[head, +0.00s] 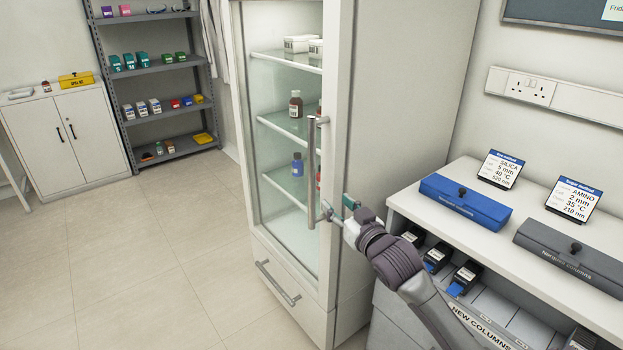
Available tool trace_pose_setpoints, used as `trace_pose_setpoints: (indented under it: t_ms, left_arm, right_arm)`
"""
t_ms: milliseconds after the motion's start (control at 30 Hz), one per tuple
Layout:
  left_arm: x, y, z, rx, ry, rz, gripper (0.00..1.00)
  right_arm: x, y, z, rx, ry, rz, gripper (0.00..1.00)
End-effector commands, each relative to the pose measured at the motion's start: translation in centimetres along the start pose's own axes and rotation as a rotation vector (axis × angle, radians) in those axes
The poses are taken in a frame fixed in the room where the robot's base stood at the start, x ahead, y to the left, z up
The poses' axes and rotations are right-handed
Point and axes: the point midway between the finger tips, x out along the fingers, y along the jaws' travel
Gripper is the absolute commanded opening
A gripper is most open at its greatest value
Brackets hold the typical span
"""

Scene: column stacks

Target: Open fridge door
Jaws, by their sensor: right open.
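The fridge (341,150) is a tall white cabinet with a glass door (268,190) that stands shut. Bottles and white boxes show on shelves behind the glass. A vertical metal bar handle (311,165) runs along the right side of the door. My right gripper (332,211) is open at the lower right of this handle, by the fridge's front edge. Its fingers point towards the bar's lower part, and I cannot tell whether they touch it. My left gripper is not in view.
A white counter (450,180) on the right bears a blue box (465,201), a grey box (570,255) and two display signs. A fridge drawer with a handle (278,283) is below the door. Open tiled floor (170,260) lies left of the fridge, with grey shelving (150,80) and a white cupboard (65,140) behind.

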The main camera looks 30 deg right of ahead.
Motion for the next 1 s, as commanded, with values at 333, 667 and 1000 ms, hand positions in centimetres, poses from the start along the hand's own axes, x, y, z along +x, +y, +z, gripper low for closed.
trace_pose_setpoints:
  t_ms: [333, 667, 1000]
  left_arm:
    - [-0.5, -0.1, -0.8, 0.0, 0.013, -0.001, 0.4]
    - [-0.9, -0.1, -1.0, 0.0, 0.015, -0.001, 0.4]
    - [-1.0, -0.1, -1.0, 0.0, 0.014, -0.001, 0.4]
  right_arm:
    - [4.5, -0.1, -1.3, 0.001, 0.021, -0.004, 0.47]
    - [11.2, -0.2, -1.4, -0.001, 0.018, -0.003, 0.47]
    - [13.6, -0.2, -1.2, -0.001, 0.018, -0.005, 0.47]
